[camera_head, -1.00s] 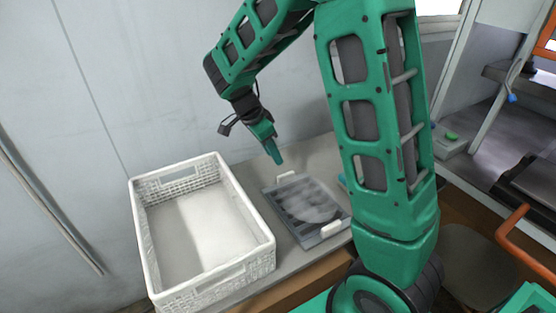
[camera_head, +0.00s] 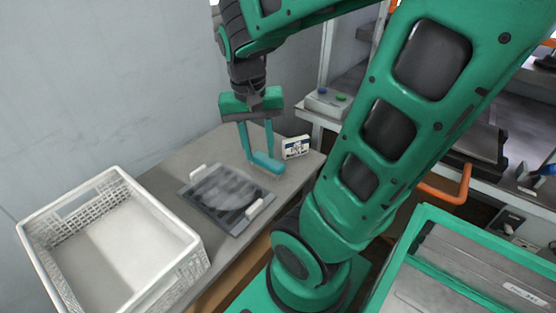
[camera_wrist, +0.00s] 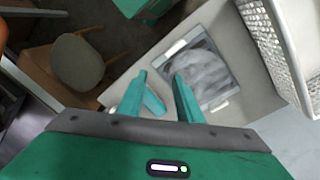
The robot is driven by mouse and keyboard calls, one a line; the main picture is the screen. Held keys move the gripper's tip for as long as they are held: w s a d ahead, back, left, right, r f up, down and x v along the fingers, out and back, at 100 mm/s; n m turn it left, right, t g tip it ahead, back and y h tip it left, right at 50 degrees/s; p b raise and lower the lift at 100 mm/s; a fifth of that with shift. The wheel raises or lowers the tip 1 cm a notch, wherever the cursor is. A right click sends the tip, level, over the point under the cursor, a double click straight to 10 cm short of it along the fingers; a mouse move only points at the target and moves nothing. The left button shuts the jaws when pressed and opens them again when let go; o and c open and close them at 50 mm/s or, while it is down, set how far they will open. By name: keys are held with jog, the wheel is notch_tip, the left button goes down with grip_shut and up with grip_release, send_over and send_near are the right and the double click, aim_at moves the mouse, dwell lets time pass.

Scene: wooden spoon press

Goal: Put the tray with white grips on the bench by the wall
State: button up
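The dark grey tray with white grips (camera_head: 206,205) lies flat on the grey bench (camera_head: 172,163) by the wall, with a pale round patch showing over its surface. Its two white grips are at opposite ends. It also shows in the wrist view (camera_wrist: 213,84), just beyond my fingers. My gripper (camera_head: 257,150) points down above the bench, to the right of the tray and apart from it. Its two teal fingers (camera_wrist: 160,76) are spread with nothing between them. A teal object (camera_head: 267,162) appears to lie on the bench just below the fingertips.
A white basket (camera_head: 190,262) stands left of the tray; its inside looks empty. A small white-and-blue box (camera_head: 295,147) sits at the bench's right end. A box with coloured buttons (camera_head: 327,103) stands beyond it. A stool (camera_wrist: 77,62) is near the bench.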

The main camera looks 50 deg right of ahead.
jog(key=s+n+y, duration=0.1)
jog(key=s+n, duration=0.2)
jog(key=s, duration=0.4)
jog(key=shift+f, duration=0.15)
jog(key=shift+a, duration=0.1)
jog(key=shift+w+f, duration=0.25)
jog(key=shift+w, duration=0.25)
